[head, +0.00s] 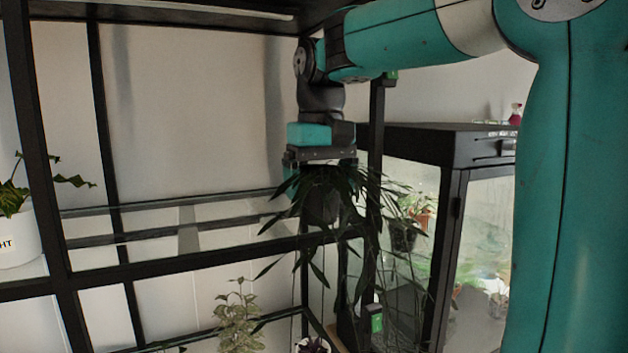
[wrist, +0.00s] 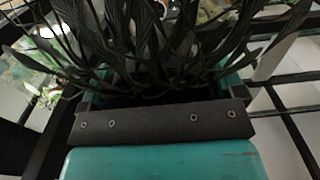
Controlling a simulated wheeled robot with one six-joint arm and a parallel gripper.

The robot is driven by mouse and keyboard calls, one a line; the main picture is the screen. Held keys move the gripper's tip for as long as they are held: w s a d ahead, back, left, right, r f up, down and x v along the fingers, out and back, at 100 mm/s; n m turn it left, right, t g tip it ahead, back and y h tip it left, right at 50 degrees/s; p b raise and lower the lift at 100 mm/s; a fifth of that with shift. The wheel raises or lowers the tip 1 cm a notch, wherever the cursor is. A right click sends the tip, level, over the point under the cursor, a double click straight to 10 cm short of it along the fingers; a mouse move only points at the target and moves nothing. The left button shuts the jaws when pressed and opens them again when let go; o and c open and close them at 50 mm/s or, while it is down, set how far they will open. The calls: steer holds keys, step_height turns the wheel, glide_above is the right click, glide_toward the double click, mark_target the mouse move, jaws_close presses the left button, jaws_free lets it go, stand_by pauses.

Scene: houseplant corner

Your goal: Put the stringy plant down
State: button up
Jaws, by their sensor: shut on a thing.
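The stringy plant (head: 322,205) has long, dark, drooping leaves and a dark pot. It hangs upright under my gripper (head: 320,165), which points down and is shut on it near the top of the pot. In the head view the plant is in front of the right end of a glass shelf; I cannot tell whether its pot touches anything. In the wrist view the leaves (wrist: 150,50) spread out past my gripper (wrist: 160,100) and hide the fingertips and most of the pot.
A black-framed rack with glass shelves (head: 190,225) fills the left, its middle shelf largely bare. A white pot (head: 18,238) stands at far left. A leafy plant (head: 240,318) is lower down. A black-framed glass cabinet (head: 455,190) with plants is at right, close to the hanging leaves.

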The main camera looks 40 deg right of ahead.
steer(key=w+d+p, duration=0.1)
steer(key=w+p, duration=0.1)
steer(key=w, duration=0.2)
steer(key=w+d+p, duration=0.1)
steer(key=w+p, duration=0.1)
steer(key=w, duration=0.2)
steer(key=w+d+p, duration=0.1)
steer(key=w, duration=0.4)
steer(key=shift+w+d+f+p, duration=0.15)
steer(key=shift+d+p, duration=0.1)
steer(key=shift+p, duration=0.15)
steer(key=shift+f+b, duration=1.05)
steer(key=shift+f, duration=0.25)
steer(key=shift+f, duration=0.3)
steer(key=o, duration=0.8)
step_height(320, 180, up, 6)
steer(key=p, duration=0.5)
steer(key=shift+f, duration=0.2)
